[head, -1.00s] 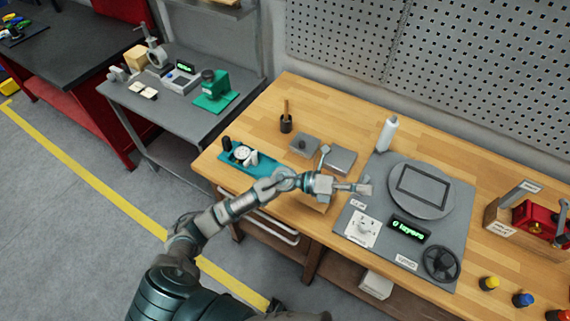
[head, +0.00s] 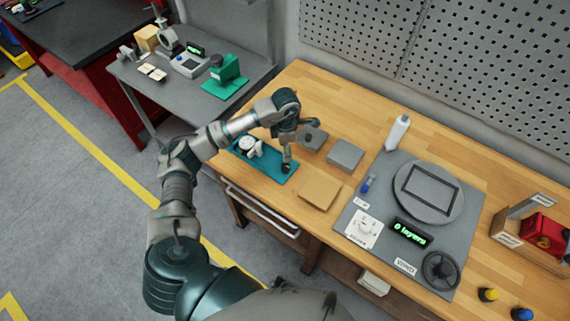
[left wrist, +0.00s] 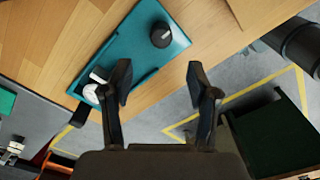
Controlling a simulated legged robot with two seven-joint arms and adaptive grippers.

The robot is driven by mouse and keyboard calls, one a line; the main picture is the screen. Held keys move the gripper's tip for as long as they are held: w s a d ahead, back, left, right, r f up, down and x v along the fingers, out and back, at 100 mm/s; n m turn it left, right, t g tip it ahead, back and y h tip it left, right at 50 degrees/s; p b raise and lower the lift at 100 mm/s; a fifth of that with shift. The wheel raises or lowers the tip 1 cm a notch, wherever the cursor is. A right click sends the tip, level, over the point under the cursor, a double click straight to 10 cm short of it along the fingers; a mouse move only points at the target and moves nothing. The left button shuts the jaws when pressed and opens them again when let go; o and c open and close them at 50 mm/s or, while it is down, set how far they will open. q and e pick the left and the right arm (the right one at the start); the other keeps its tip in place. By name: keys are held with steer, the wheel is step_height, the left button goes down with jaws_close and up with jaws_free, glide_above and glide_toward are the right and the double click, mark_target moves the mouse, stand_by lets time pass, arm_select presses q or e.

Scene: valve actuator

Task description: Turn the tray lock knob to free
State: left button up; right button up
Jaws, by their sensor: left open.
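The teal tray plate (head: 268,169) lies on the wooden bench. It also shows in the left wrist view (left wrist: 130,50). A round black knob (left wrist: 162,35) stands on its right end; in the head view this end is partly behind my gripper. A white round part (left wrist: 92,92) sits on the tray further left. My left gripper (head: 301,143) is above the tray's right end, its fingers spread and empty. In the left wrist view the gripper (left wrist: 160,82) has the knob beyond its fingertips, apart from them. My right gripper is not in view.
Grey blocks (head: 345,154) and a tan block (head: 319,192) lie right of the tray. A side table (head: 150,100) stands at left.

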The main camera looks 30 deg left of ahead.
mark_target(286, 165)
arm_select(q)
step_height(286, 165, down, 10)
steer(key=shift+d+r+p, duration=0.1)
steer(key=shift+r+p, duration=0.05)
steer(key=shift+p, duration=0.2)
steer(key=shift+a+f, duration=0.25)
steer(key=shift+f, duration=0.15)
steer(key=shift+d, duration=0.2)
steer(key=shift+c, duration=0.8)
steer(key=shift+d+r, duration=0.1)
jaws_close()
